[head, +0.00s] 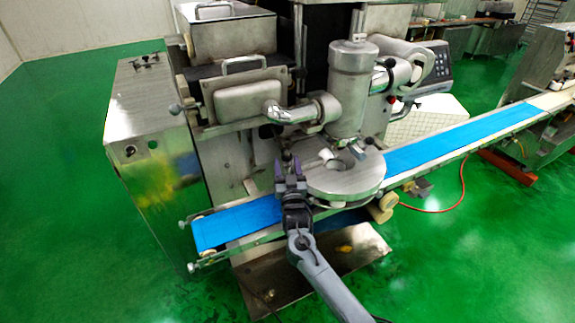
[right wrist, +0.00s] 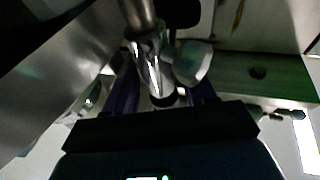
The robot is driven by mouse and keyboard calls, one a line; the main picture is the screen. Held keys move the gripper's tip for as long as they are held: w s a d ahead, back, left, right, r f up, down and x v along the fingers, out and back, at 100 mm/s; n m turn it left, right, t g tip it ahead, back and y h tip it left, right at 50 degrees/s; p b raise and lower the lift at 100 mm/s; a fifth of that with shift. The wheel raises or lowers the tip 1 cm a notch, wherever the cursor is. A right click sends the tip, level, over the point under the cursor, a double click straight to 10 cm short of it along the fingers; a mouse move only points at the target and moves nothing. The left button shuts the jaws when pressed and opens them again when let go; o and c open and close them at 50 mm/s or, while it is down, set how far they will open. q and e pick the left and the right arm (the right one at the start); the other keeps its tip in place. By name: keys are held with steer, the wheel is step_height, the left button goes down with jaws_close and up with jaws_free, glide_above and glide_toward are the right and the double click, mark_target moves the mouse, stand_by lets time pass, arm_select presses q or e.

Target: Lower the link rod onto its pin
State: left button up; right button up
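My right gripper (head: 289,164) has purple fingers and is at the front of the machine, just left of the round metal table (head: 345,180). Its fingers stand apart, and I see no firm contact with anything between them. In the right wrist view, a shiny metal rod part (right wrist: 150,66) with a rounded knob (right wrist: 193,64) beside it reaches down between the purple fingers (right wrist: 163,92). I cannot tell for certain whether this is the link rod. The pin cannot be made out; the gripper and machine parts may hide it. My left gripper is not in view.
A blue conveyor belt (head: 237,224) runs past the round table and continues to the right (head: 460,137). A vertical metal cylinder (head: 352,88) stands behind the table. A steel cabinet (head: 150,125) is at the left. Green floor is open at the front left.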

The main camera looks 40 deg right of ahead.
steer(key=shift+r, duration=0.1)
steer(key=shift+s+a, duration=0.35)
steer(key=shift+s, duration=0.15)
steer(key=p+v, duration=0.1)
steer(key=v, duration=0.8)
steer(key=shift+s+f, duration=0.25)
steer(key=shift+f, duration=0.05)
